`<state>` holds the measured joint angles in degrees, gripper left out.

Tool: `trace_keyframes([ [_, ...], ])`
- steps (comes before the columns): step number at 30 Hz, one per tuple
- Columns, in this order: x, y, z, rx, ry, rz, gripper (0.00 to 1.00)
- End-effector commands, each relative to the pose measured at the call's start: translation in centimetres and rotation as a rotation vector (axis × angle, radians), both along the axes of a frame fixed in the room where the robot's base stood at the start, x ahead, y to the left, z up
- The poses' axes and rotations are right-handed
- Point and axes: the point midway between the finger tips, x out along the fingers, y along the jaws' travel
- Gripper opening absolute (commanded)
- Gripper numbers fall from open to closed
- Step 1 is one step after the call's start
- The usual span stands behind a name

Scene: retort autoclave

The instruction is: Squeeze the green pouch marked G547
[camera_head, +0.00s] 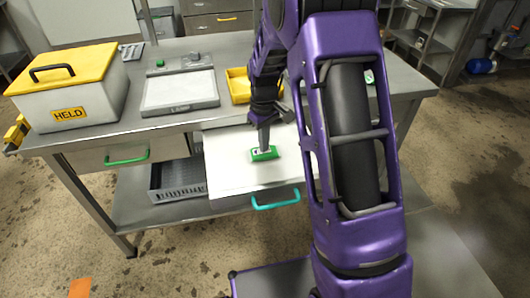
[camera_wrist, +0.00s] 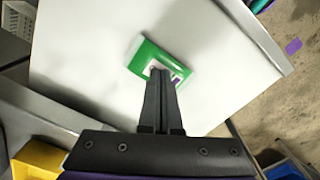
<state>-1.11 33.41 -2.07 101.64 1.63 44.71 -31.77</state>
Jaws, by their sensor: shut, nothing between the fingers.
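A green pouch (camera_head: 264,154) with a white label lies flat on a white surface, which looks like a pulled-out board or drawer (camera_head: 225,175) at the table's front. My gripper (camera_head: 263,148) points down at the pouch, its fingertips over or on the label. In the wrist view the two fingers (camera_wrist: 160,78) are together and overlap the near edge of the green pouch (camera_wrist: 165,50). I cannot tell whether the tips press on it. The fingers cover part of the label, so its marking cannot be read.
A white box with a yellow lid (camera_head: 72,90) marked HELD stands at the table's left. A grey-framed tray or scale (camera_head: 180,104) and a yellow bin (camera_head: 238,85) stand behind the board. A teal handle (camera_head: 276,202) sticks out in front. A grey crate (camera_head: 172,190) is on the lower shelf.

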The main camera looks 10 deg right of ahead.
Motion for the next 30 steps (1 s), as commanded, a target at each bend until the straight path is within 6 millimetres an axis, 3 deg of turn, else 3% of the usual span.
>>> trace_keyframes([
  [1,-0.5,0.0,-0.7,0.0,0.017,0.0,0.0],
  [5,-0.5,0.0,-0.1,0.0,0.017,0.0,0.0],
  [30,-0.1,0.0,7.3,0.0,0.004,0.0,0.0],
])
